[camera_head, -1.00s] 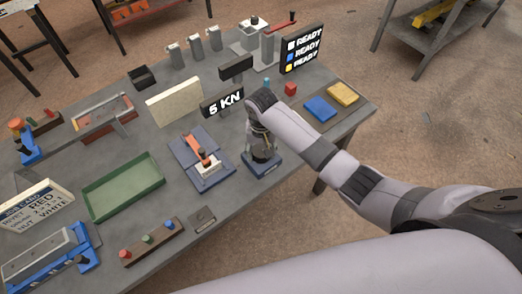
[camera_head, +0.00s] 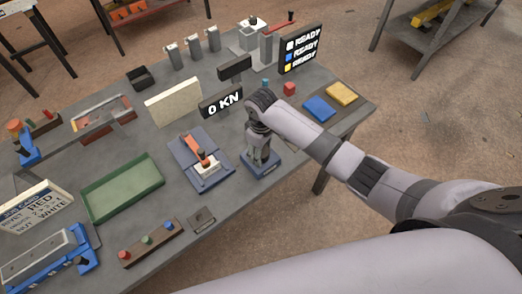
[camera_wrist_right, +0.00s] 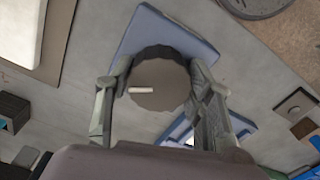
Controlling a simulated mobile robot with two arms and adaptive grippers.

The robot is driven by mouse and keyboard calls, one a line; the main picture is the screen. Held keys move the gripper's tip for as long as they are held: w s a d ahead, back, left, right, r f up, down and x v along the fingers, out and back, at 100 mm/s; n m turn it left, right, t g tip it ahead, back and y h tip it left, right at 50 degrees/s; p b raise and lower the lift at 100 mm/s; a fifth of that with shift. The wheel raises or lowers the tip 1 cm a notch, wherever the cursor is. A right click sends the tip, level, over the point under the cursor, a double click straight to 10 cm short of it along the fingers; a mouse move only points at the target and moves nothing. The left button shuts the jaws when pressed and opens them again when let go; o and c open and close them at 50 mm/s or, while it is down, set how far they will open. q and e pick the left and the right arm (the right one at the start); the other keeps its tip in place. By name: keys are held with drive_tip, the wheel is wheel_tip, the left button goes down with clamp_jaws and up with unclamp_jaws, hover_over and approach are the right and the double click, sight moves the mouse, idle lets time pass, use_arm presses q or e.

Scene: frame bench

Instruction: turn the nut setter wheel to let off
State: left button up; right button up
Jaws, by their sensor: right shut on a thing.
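The nut setter wheel (camera_wrist_right: 160,95) is a dark grey scalloped disc with a short white mark pointing left in the right wrist view. It stands over a blue base (camera_wrist_right: 150,37), which in the head view is the blue block (camera_head: 262,166) near the table's front edge. My right gripper (camera_wrist_right: 164,88) is shut on the wheel, one finger at each side. In the head view my right gripper (camera_head: 261,149) points down above the blue base and hides most of the wheel. The display (camera_head: 222,105) behind reads 0 KN. My left gripper is not in view.
Left of the base stands a blue fixture (camera_head: 202,163) with an orange lever. A green tray (camera_head: 123,190) lies further left. A READY panel (camera_head: 301,48) and blue and yellow blocks (camera_head: 331,100) are at the right. A cream block (camera_head: 174,101) stands behind.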

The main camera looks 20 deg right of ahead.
drive_tip(key=n, duration=0.5)
drive_tip(key=shift+w+d+r+n, duration=0.1)
drive_tip(key=shift+w+n, duration=0.05)
drive_tip(key=shift+n, duration=0.15)
drive_tip(key=n, duration=0.5)
drive_tip(key=shift+w+n, duration=0.1)
drive_tip(key=shift+n, duration=0.3)
drive_tip(key=o, duration=1.2)
drive_tip(key=shift+c, duration=0.2)
wheel_tip(320, 180, up, 12)
